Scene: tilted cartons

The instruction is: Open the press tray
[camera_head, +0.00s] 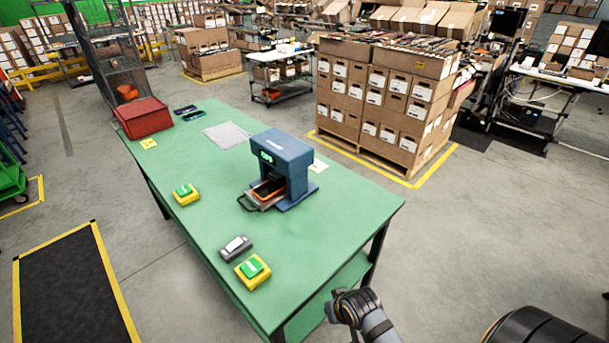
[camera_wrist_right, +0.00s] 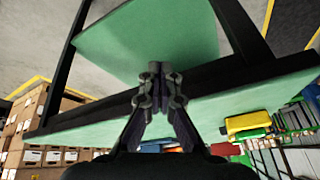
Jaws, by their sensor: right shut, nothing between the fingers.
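The blue press (camera_head: 281,163) stands on the green table with a lit green display. Its tray (camera_head: 262,203) sits low at the front and holds an orange-rimmed dark piece (camera_head: 268,188). A dark loop handle (camera_head: 246,204) sticks out from the tray toward the left. How far the tray is drawn out is hard to tell. My right gripper is shut and empty in the right wrist view (camera_wrist_right: 160,72), with the table edge behind its fingers. In the head view my right arm is beyond the table's near right edge, well apart from the press. My left gripper is not in view.
Two yellow boxes with green buttons (camera_head: 187,194) (camera_head: 253,271) and a grey device (camera_head: 235,248) lie on the green table (camera_head: 330,235). A red bin (camera_head: 143,117) stands at its far left. A pallet of cartons (camera_head: 385,100) stands behind. The table right of the press is clear.

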